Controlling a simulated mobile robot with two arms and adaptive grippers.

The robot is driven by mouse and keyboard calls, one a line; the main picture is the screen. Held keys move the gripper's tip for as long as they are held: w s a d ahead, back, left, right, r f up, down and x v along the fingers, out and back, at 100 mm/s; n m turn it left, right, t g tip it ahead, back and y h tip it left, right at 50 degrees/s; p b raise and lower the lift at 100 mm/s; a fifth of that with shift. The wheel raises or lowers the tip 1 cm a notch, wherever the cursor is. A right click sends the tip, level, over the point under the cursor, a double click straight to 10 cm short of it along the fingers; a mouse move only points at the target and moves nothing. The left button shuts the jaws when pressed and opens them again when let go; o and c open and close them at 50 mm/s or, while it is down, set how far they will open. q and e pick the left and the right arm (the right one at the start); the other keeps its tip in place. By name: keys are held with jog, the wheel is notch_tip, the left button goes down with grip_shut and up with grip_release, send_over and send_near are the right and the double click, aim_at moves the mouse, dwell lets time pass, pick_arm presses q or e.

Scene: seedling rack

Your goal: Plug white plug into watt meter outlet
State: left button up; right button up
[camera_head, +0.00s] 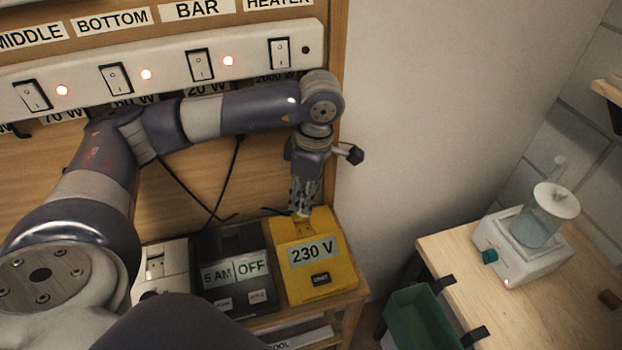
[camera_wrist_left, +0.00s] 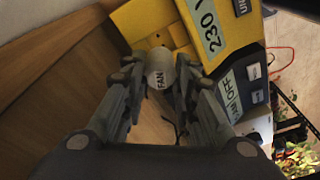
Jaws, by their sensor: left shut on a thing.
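The yellow watt meter (camera_head: 328,278) shows "230 V" and stands at the right end of a row of devices on a wooden shelf. It also shows in the left wrist view (camera_wrist_left: 205,12). My left gripper (camera_head: 302,208) points down at the meter's upper face. It is shut on the white plug (camera_wrist_left: 160,68), labelled "FAN", whose round body sits between the fingers. The plug is at or just over the meter's outlet area. Its pins are hidden, so I cannot tell whether they are in the outlet. My right gripper is not in view.
A black timer (camera_head: 230,270) reading "5 AM OFF" stands left of the meter, beside a white device (camera_head: 164,262). A white power strip (camera_head: 175,73) with lit switches runs above my arm. Black cables hang behind. A side table (camera_head: 450,262) stands at right.

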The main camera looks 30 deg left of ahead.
pick_arm(q)
jog(key=shift+s, duration=0.1)
jog(key=shift+a+f, duration=0.1)
jog(key=shift+f, duration=0.1)
jog(key=shift+f+b, duration=0.6)
jog(key=shift+f, duration=0.3)
jog(key=shift+f+b, duration=0.65)
jog(key=shift+f, duration=0.65)
jog(key=shift+f+b, duration=0.8)
jog(key=shift+b, duration=0.05)
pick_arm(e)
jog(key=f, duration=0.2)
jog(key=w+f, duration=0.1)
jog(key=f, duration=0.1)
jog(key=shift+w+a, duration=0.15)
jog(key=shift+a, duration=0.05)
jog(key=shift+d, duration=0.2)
pick_arm(q)
jog(key=o, duration=1.2)
jog(key=shift+c, duration=0.2)
